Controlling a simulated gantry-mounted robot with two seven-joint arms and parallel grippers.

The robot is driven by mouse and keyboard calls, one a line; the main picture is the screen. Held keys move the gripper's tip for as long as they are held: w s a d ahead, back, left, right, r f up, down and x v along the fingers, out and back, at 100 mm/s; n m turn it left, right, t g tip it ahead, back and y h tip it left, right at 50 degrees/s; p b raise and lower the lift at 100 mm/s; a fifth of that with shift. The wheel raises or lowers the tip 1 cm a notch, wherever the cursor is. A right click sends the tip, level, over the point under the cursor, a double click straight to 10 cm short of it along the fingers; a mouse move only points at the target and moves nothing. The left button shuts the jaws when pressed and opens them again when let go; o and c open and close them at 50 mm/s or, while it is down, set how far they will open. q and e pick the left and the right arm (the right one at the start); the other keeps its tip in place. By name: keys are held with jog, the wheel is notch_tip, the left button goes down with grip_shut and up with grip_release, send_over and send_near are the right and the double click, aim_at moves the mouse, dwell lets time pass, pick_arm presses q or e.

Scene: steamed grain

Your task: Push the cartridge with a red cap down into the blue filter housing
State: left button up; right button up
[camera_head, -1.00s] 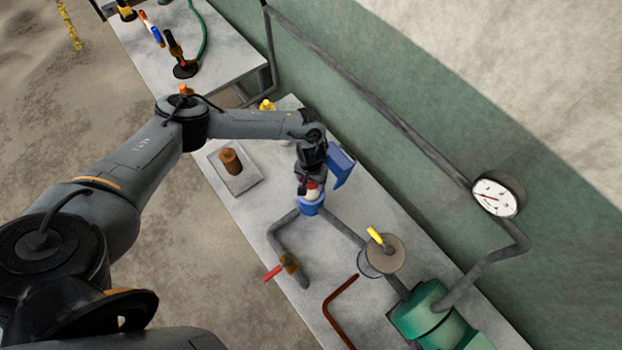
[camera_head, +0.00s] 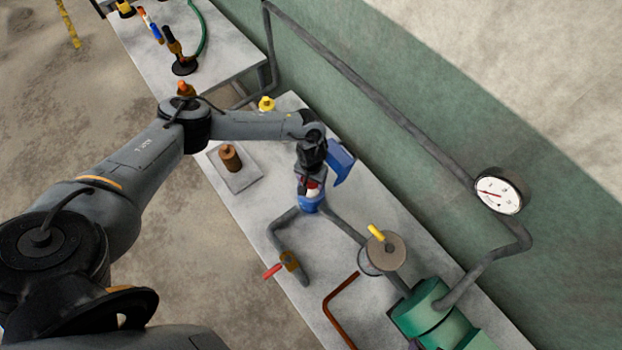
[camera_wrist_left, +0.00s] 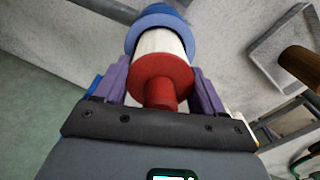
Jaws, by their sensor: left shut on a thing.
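The cartridge (camera_wrist_left: 162,42) is white with a red cap (camera_wrist_left: 155,75). In the left wrist view its far end meets the blue filter housing (camera_wrist_left: 160,14), and much of its white body still shows outside. How deep it sits is hard to tell. My left gripper (camera_wrist_left: 155,95) is shut on the red-capped cartridge, with one purple finger on each side of the cap. In the head view the left gripper (camera_head: 308,180) is right above the blue filter housing (camera_head: 310,204) on the pipe. My right gripper is not in view.
A blue box-like part (camera_head: 341,164) is right beside the gripper. A red-handled valve (camera_head: 289,261), a round flange with a yellow handle (camera_head: 385,254) and a green pump (camera_head: 428,308) share the bench. A brown cylinder (camera_head: 230,158) stands on a grey plate (camera_head: 243,180) to the left.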

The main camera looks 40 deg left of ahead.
pick_arm(q)
jog(key=shift+f, duration=0.1)
dwell(0.3)
jog(key=shift+f+b, duration=1.15)
jog(key=shift+f, duration=0.9)
jog(key=o, duration=1.4)
jog(key=shift+o, duration=1.3)
jog(key=shift+r, duration=0.1)
notch_tip(320, 180, up, 11)
jog(key=shift+f+p, duration=0.15)
jog(key=shift+p, duration=0.55)
notch_tip(320, 180, up, 5)
jog(key=p, duration=0.6)
jog(key=shift+p, duration=0.3)
